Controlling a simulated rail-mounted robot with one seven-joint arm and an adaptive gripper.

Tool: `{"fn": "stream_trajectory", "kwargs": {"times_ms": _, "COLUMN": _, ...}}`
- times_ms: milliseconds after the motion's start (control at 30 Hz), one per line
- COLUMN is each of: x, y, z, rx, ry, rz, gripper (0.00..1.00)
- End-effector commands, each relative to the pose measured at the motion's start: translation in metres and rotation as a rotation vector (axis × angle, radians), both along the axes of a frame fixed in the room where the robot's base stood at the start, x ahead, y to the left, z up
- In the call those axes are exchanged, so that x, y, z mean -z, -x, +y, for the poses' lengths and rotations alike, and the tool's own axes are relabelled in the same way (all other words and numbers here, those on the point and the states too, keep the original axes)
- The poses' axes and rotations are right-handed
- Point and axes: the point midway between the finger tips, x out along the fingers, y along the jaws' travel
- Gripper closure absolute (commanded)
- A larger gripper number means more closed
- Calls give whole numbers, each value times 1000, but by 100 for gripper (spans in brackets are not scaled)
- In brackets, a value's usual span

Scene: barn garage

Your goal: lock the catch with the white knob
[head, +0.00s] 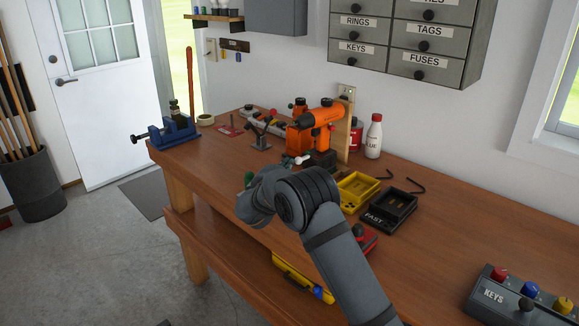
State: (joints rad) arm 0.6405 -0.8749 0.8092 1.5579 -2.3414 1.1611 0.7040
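A small white knob (302,158) shows on the workbench, beside a dark block at the foot of the orange drill. It looks like the white knob of the catch, but the catch's body and whether it is open or locked are too small and too covered to tell. My arm reaches in from the bottom and bends left over the bench's front edge. My gripper (262,187) is at the arm's far end, just left of and nearer than the white knob. Its fingers are hidden behind my wrist, so I cannot see whether they hold anything.
A yellow tray (357,188) and black tray (390,210) lie to the right. A blue vise (174,132) is at the left end. The right-hand benchtop (455,225) is mostly clear before the KEYS box (515,297).

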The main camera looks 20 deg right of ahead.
Motion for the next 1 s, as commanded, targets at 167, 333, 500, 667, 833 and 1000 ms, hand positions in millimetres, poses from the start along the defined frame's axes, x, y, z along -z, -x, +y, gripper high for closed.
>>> {"fn": "stream_trajectory", "kwargs": {"times_ms": 167, "x": -2, "y": 5, "z": 29, "rx": -7, "ry": -1, "rz": -4, "gripper": 100}}
{"fn": "stream_trajectory", "kwargs": {"times_ms": 333, "x": -8, "y": 33, "z": 53, "rx": -5, "ry": -1, "rz": -2, "gripper": 100}}
{"fn": "stream_trajectory", "kwargs": {"times_ms": 500, "x": -14, "y": 61, "z": 72, "rx": -4, "ry": -1, "rz": -1, "gripper": 100}}
{"fn": "stream_trajectory", "kwargs": {"times_ms": 667, "x": -18, "y": 79, "z": 85, "rx": -3, "ry": 1, "rz": -1, "gripper": 100}}
{"fn": "stream_trajectory", "kwargs": {"times_ms": 833, "x": -20, "y": 87, "z": 90, "rx": -2, "ry": 0, "rz": 0, "gripper": 100}}
{"fn": "stream_trajectory", "kwargs": {"times_ms": 1000, "x": -20, "y": 88, "z": 91, "rx": -1, "ry": 0, "rz": 0, "gripper": 100}}
